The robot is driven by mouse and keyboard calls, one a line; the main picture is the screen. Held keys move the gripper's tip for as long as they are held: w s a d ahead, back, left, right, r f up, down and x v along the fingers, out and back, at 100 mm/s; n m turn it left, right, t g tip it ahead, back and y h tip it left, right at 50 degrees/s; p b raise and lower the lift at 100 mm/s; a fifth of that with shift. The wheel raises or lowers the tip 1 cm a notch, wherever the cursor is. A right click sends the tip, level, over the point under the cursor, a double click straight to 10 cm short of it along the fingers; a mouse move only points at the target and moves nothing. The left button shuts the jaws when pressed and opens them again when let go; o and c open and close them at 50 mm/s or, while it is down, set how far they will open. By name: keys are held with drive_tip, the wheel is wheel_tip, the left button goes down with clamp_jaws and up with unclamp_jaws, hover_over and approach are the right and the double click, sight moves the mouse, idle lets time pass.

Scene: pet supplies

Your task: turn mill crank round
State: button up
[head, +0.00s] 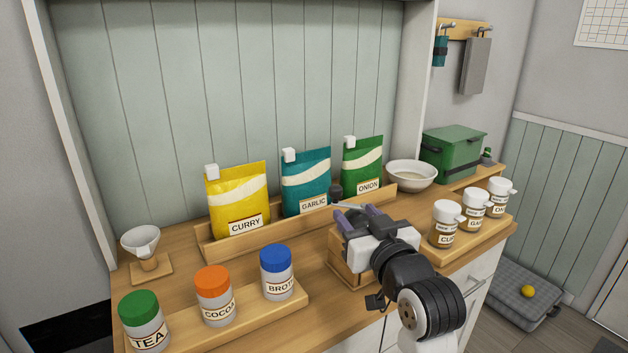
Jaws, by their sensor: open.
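The mill (345,271) is a wooden box on the counter, largely hidden behind my gripper and arm. Its crank (347,206) shows as a thin grey metal bar above the box, with a dark knob (335,191) at the far left end, in front of the garlic and onion bags. My gripper (360,213) is over the mill with its purple-lined fingers apart. The fingers are close to the crank bar, and the knob is beyond them. I cannot tell whether they touch the crank. Nothing shows held between them.
Curry (238,200), garlic (306,182) and onion (362,166) bags stand in a rack behind. Tea, cocoa and broth jars (276,272) stand on a front-left tray. Labelled shakers (446,224) stand close right of my arm. A white bowl (411,175) and green box (453,153) are back right.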

sight(333, 186)
drive_tip(key=p+x, duration=0.3)
drive_tip(key=x, duration=0.9)
drive_tip(key=shift+w+p, duration=0.25)
drive_tip(key=shift+p, duration=0.15)
drive_tip(key=shift+w+a+f, duration=0.15)
drive_tip(key=shift+w+a, duration=0.05)
drive_tip(key=shift+w, duration=0.4)
clamp_jaws()
